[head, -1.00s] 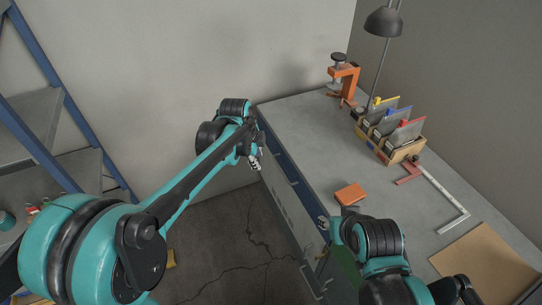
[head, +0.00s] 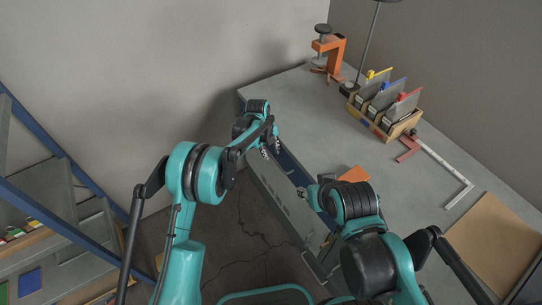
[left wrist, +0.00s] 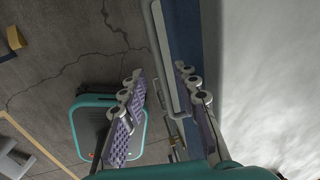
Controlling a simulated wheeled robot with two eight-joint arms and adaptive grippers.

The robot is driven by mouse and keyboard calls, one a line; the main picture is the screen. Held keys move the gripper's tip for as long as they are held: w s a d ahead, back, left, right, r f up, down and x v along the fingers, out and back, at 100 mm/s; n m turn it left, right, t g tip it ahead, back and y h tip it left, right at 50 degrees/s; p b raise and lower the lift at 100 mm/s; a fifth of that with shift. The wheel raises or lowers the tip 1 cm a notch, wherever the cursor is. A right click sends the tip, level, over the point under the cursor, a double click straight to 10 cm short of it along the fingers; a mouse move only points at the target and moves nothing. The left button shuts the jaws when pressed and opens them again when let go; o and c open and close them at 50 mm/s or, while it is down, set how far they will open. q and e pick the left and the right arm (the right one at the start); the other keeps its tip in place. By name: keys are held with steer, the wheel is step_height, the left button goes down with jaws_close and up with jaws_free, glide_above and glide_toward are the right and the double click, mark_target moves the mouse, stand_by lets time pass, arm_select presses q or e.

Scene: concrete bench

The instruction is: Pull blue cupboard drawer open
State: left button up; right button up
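The blue cupboard drawer front (head: 290,165) runs along the top of the bench's front side. It also shows in the left wrist view as a blue strip (left wrist: 186,30) with a long pale handle bar (left wrist: 160,50) beside it. The drawer looks closed. My left gripper (head: 270,150) is at the far part of the blue front. In the left wrist view its two fingers (left wrist: 158,92) are spread, with the bar between them in the picture; contact is not visible. My right gripper (head: 308,193) is beside the bench's front edge, partly hidden by its wrist, and its fingers are unclear.
The bench top (head: 300,110) holds an orange clamp (head: 328,48), a wooden file box (head: 385,122), a steel square (head: 445,175), a brown board (head: 490,245) and an orange block (head: 353,174), partly covered by my right arm. A blue-framed shelf (head: 45,225) stands at left.

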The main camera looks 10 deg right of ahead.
arm_select(q)
steer(key=shift+d+f, duration=0.2)
steer(key=shift+f, duration=0.85)
jaws_close()
